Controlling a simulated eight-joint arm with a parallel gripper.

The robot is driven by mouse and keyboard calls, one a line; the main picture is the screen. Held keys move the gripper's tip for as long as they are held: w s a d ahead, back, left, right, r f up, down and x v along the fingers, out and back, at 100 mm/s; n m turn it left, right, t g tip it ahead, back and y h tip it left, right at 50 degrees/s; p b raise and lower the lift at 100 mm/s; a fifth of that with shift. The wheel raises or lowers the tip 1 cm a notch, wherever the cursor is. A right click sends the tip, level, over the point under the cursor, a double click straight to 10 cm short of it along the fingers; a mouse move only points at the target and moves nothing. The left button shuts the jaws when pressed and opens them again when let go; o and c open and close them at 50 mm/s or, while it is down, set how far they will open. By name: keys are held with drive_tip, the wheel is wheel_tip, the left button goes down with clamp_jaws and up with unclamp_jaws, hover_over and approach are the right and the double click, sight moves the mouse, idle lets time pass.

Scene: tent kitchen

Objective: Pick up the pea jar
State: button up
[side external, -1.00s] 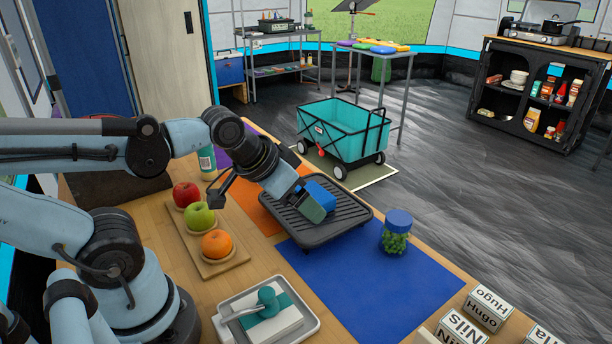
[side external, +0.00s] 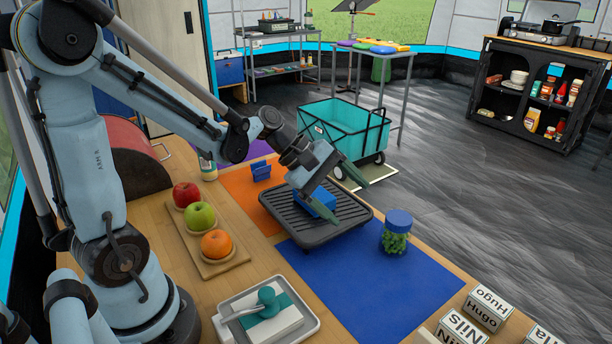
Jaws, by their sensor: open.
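The pea jar (side external: 396,238) is a clear jar of green peas with a blue lid. It stands upright on the blue mat, at its far right edge. My gripper (side external: 362,195) is open and empty, with its two green fingers spread wide. In the picture it is up and to the left of the jar, above the black ridged tray (side external: 290,215). The fingers are apart from the jar. A blue block (side external: 317,203) lies on the tray, partly hidden behind one finger.
The blue mat (side external: 370,285) is clear in front of the jar. A wooden board (side external: 215,265) with a red apple, green apple and orange is at left. A blue holder (side external: 262,171) stands on the orange mat. White name blocks (side external: 487,309) are at lower right.

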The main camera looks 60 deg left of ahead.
sight(398, 217)
drive_tip(key=w+n+h, duration=0.1)
drive_tip(key=n, duration=0.1)
drive_tip(key=a+f+n+h, duration=0.1)
drive_tip(key=n, duration=0.1)
drive_tip(key=w+n+t, duration=0.1)
drive_tip(key=shift+w+a+f+n+h, duration=0.15)
drive_tip(key=shift+w+a+n+h, duration=0.2)
drive_tip(key=shift+n+h, duration=0.05)
drive_tip(key=shift+w+a+f+n+t+h, duration=0.2)
drive_tip(key=shift+n+h, duration=0.1)
drive_tip(key=shift+n, duration=0.25)
drive_tip(key=shift+w+a+f+n+t+h, duration=0.15)
drive_tip(key=shift+n+h, duration=0.15)
drive_tip(key=shift+n, duration=0.25)
drive_tip(key=x, duration=0.6)
drive_tip(key=shift+w+d, duration=0.15)
drive_tip(key=shift+d, duration=0.2)
drive_tip(key=shift+r+x, duration=0.1)
drive_tip(key=shift+x, duration=1.2)
drive_tip(key=shift+r+x, duration=0.15)
drive_tip(key=shift+x, duration=1.1)
drive_tip(key=shift+d, duration=0.15)
clamp_jaws()
